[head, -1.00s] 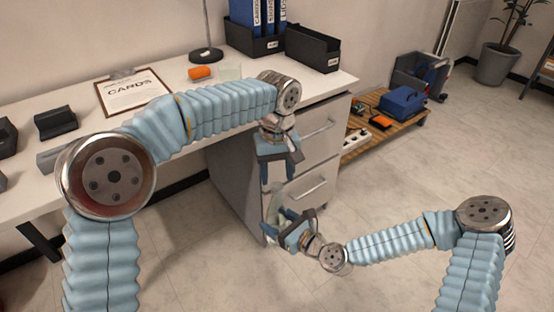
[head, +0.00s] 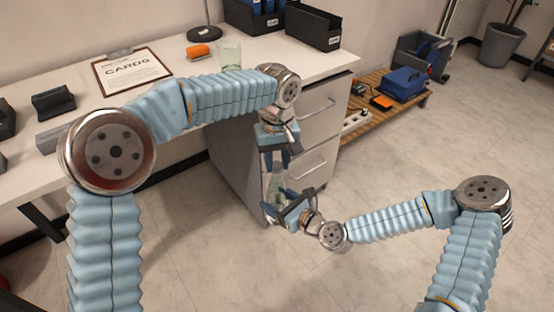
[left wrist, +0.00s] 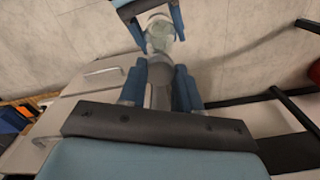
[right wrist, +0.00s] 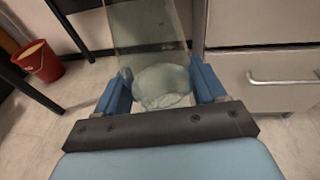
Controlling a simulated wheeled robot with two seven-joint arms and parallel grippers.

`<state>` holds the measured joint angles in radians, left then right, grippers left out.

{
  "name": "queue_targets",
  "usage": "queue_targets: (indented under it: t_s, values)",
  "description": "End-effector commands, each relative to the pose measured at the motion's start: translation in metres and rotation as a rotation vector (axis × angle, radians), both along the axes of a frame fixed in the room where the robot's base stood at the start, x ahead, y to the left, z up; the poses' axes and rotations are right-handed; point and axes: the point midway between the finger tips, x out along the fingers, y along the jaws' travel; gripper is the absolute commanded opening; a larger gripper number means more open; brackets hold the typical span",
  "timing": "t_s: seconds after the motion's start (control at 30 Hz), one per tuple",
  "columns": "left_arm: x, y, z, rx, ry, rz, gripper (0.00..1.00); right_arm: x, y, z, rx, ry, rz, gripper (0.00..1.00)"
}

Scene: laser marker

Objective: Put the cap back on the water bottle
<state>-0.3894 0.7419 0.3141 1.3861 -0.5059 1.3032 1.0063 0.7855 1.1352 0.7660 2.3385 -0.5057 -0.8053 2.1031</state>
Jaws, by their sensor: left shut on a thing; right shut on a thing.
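The clear water bottle (head: 275,186) stands about upright in the air before the drawer unit. My right gripper (head: 281,212) is shut on it; in the right wrist view the clear bottle (right wrist: 150,35) runs up between the fingers (right wrist: 160,85). My left gripper (head: 275,161) is directly above the bottle's top, pointing down. In the left wrist view, its fingers (left wrist: 158,88) are shut on a grey piece, apparently the cap (left wrist: 160,75), in line with the bottle (left wrist: 160,38). Whether cap and bottle neck touch, I cannot tell.
The white desk (head: 190,75) carries a clipboard (head: 130,72), an orange object (head: 198,51) and a clear glass (head: 230,55). The drawer unit (head: 310,130) is close behind both grippers. A wooden pallet (head: 385,115) with boxes is at right. The floor at front right is clear.

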Motion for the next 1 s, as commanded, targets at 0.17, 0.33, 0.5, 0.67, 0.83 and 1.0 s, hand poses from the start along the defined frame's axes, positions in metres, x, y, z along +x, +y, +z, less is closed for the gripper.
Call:
queue_targets:
  t_s: [0.17, 0.33, 0.5, 0.67, 0.83, 1.0]
  values:
    - [0.0002, 0.0003, 0.0001, 0.000, 0.000, -0.114, 0.00, 0.0003, 0.0001, 0.0011, 0.001, -0.002, 0.000, 0.00]
    - [0.0005, 0.0007, -0.0004, -0.001, 0.001, -0.557, 0.00, 0.0003, 0.0001, 0.0011, 0.001, -0.002, 0.000, 0.00]
    - [0.0007, 0.0005, -0.0009, -0.002, 0.000, -1.047, 0.00, 0.0003, 0.0001, 0.0011, 0.001, -0.002, 0.000, 0.00]
    - [0.0011, 0.0010, -0.0009, 0.000, 0.000, -1.291, 0.00, 0.0002, 0.0001, 0.0011, 0.001, -0.002, 0.000, 0.00]
    - [0.0012, 0.0011, -0.0008, 0.000, -0.001, -1.285, 0.40, 0.0002, 0.0001, 0.0011, 0.001, -0.003, 0.000, 0.00]
    - [0.0009, 0.0007, -0.0007, -0.001, -0.001, -1.284, 0.62, 0.0002, 0.0001, 0.0011, 0.001, -0.002, 0.000, 0.00]
